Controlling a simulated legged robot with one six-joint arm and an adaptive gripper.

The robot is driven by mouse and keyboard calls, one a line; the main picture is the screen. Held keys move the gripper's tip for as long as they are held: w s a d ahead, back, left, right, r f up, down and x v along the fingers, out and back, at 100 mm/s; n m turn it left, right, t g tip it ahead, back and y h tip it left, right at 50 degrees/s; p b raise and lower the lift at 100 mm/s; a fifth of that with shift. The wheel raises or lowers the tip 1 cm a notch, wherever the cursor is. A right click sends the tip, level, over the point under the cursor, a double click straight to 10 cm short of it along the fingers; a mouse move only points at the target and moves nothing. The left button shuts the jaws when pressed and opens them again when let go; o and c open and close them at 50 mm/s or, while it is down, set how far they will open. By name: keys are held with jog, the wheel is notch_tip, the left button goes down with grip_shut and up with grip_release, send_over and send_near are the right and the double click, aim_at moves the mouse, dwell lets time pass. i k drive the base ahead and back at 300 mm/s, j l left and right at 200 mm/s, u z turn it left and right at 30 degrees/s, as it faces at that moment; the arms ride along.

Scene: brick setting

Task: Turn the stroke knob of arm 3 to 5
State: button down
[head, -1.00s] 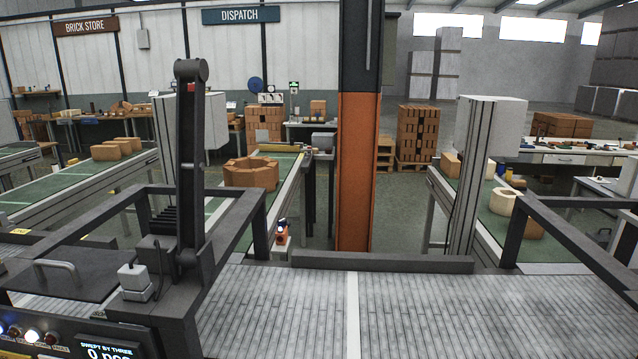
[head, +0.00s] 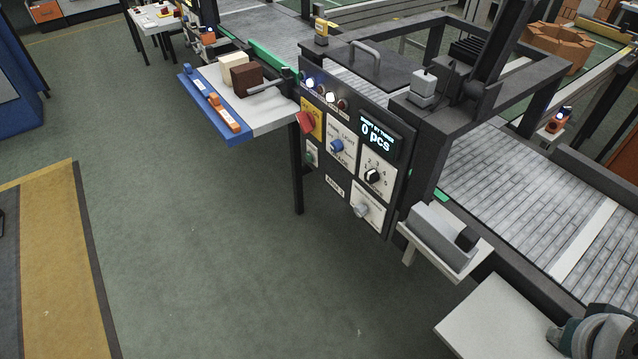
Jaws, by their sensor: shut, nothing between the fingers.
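The control panel (head: 330,150) stands on the side of the conveyor machine in the middle of the head view. A black knob (head: 372,176) sits on a white plate with numbers around it, under the lit display (head: 378,134) that reads 0 pcs. The plate's lower label seems to read stroke, but it is too small to be sure. I cannot tell which number the knob points to. A small plate (head: 335,187) low on the panel carries lettering that I cannot read for certain. My gripper is not in view; only a rounded grey part of my arm shows at the lower right.
Beside the knob are a blue knob (head: 337,145), a red knob (head: 306,122) on yellow and a grey knob (head: 362,210). A side shelf (head: 268,119) juts out left, and a small ledge (head: 470,262) juts out right. The green floor (head: 210,250) before the panel is clear.

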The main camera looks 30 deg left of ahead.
aim_at(372, 177)
jog(key=u, duration=1.2)
jog(key=k+j+z, duration=0.15)
